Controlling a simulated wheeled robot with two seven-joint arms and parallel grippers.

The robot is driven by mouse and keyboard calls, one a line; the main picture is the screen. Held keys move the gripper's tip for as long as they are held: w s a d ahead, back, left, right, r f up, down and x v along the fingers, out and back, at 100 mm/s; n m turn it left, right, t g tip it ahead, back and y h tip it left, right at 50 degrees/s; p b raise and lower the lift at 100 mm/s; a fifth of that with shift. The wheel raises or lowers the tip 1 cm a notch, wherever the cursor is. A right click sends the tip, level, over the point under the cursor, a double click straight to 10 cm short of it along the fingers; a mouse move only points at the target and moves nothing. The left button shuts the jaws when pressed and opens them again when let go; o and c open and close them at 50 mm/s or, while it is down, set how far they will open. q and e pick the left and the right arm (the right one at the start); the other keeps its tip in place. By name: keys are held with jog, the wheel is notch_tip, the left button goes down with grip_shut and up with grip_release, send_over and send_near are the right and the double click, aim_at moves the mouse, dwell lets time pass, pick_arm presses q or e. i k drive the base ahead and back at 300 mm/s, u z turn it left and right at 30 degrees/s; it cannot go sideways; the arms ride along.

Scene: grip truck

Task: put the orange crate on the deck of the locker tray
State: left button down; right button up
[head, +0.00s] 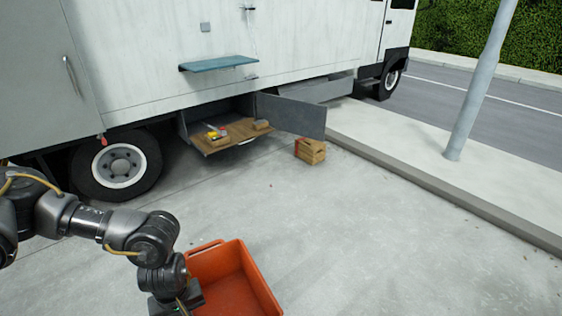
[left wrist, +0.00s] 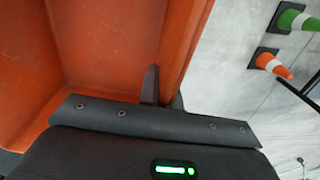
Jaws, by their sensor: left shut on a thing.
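The orange crate (head: 232,284) is open-topped and looks empty where I see into it, low in the head view and cut off by the bottom edge. My left gripper (left wrist: 162,88) is shut on the crate's side wall; the crate (left wrist: 95,60) fills the left of the left wrist view. In the head view the gripper's fingers are hidden at the crate's left side. The locker tray (head: 235,140) is pulled out of the open locker under the truck, far ahead of the crate. Its wooden deck carries small yellow and red items (head: 215,131) and a brown block (head: 261,124). My right gripper is not in view.
The locker door (head: 291,115) stands open right of the tray. A wooden box (head: 310,151) is on the ground near it. A kerb (head: 400,170) and pole (head: 480,85) are at right. A blue shelf (head: 218,63) juts above. Cones (left wrist: 272,63) show in the wrist view. Pavement between is clear.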

aim_at(237, 131)
jog(key=z, duration=0.2)
jog(key=i, duration=2.5)
jog(key=u, duration=0.35)
jog(key=i, duration=2.2)
jog(key=u, duration=0.5)
jog(key=i, duration=0.4)
jog(key=u, duration=0.15)
